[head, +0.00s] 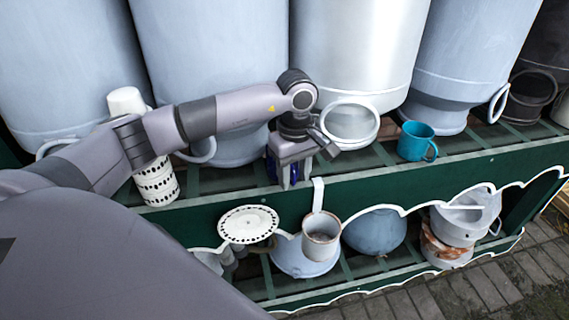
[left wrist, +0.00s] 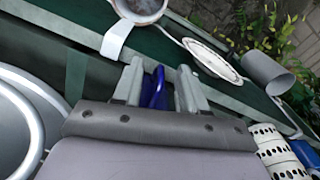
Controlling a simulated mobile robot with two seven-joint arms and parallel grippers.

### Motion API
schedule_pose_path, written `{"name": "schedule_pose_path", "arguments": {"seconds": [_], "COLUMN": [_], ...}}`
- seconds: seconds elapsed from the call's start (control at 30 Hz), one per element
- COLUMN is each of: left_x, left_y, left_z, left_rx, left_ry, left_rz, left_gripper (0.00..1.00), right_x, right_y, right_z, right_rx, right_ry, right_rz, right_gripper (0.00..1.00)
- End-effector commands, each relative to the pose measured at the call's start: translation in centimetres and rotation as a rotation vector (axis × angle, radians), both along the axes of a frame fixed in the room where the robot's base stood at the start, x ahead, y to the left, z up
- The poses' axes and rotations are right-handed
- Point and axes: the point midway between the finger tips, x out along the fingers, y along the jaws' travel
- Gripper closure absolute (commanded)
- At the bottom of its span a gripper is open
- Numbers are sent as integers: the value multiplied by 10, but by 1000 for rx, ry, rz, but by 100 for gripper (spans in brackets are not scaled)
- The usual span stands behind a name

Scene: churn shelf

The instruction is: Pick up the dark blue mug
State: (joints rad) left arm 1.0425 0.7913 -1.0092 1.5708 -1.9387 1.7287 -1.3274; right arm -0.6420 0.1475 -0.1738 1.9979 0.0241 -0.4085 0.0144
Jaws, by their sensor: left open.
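The dark blue mug (left wrist: 154,88) shows in the left wrist view between the two fingers of my left gripper (left wrist: 158,84). Only a narrow blue part of it is visible; the rest is hidden by the gripper. In the head view my left gripper (head: 289,175) points down at the upper shelf, with a small patch of the blue mug (head: 294,173) showing between its fingers. The gripper is open around the mug; whether a finger touches it I cannot tell. My right gripper is not in view.
A teal mug (head: 416,141) stands to the right on the upper green shelf (head: 400,185). Large grey churns (head: 220,60) stand close behind. A white patterned cup stack (head: 157,182) is left. Below are a plate (head: 248,224), a ladle (head: 321,237) and bowls.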

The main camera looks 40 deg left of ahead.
Motion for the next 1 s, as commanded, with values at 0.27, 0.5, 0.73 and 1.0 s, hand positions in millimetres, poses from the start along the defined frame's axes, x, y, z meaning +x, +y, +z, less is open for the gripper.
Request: {"name": "schedule_pose_path", "arguments": {"seconds": [0.27, 0.5, 0.73, 1.0], "left_x": [0, 0, 0, 1], "left_y": [0, 0, 0, 0], "left_z": [-2, -2, -1, 24], "left_rx": [0, -1, -1, -1], "left_ry": [-1, -1, -1, -5], "left_rz": [0, 0, 0, 1], "left_gripper": [68, 100, 100, 100], "right_x": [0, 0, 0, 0], "right_y": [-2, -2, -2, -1], "right_z": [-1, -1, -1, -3], "right_rx": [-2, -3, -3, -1], "right_ry": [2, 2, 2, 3], "right_rz": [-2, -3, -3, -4], "right_gripper": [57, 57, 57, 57]}}
